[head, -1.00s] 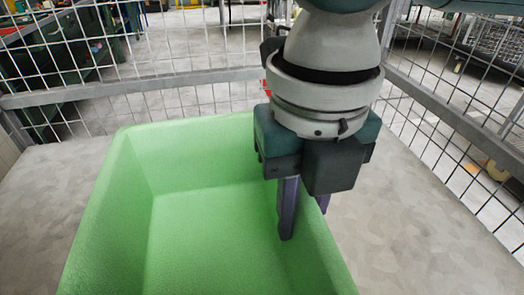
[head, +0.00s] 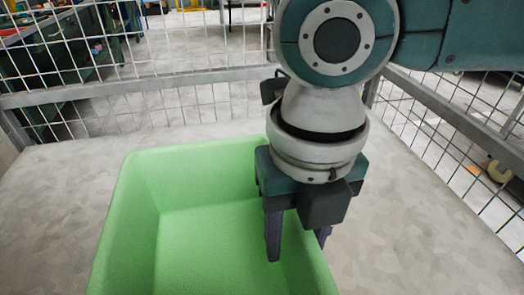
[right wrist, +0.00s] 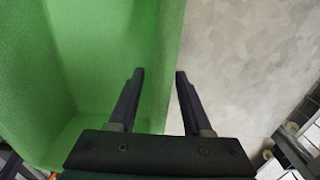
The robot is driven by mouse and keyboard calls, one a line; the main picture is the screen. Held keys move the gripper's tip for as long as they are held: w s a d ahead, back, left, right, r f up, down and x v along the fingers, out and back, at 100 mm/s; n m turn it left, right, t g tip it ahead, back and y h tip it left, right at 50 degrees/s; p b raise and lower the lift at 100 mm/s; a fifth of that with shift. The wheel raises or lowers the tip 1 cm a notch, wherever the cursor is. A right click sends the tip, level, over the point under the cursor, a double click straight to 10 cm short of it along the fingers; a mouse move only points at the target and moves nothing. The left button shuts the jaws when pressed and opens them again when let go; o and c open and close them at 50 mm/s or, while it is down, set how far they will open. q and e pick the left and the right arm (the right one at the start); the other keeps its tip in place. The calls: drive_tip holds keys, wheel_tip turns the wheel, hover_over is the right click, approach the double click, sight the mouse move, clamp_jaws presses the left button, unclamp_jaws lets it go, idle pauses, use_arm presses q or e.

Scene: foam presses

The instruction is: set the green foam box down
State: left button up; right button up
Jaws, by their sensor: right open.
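The green foam box (head: 195,172) is empty and sits low in the middle of the head view, over a grey mottled surface; its near end is cut off by the lower edge. My right gripper (head: 297,250) is open at the box's right wall, one finger inside the box and the other outside. In the right wrist view the box (right wrist: 110,45) fills the left side, and its wall lies between the spread fingers (right wrist: 160,74). The box's underside is hidden, so its contact with the surface is not shown. My left gripper is not in view.
The grey surface (head: 65,195) is clear to the left, behind and right of the box. A wire mesh cage with a metal rail (head: 130,88) runs along the back and the right side. Benches and shop clutter stand beyond it.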

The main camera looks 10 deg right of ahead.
drive_tip(key=shift+r, duration=0.1)
use_arm(q)
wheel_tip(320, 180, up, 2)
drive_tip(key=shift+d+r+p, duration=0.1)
drive_tip(key=shift+p, duration=0.95)
use_arm(e)
wheel_tip(320, 180, up, 12)
drive_tip(key=shift+r, duration=0.1)
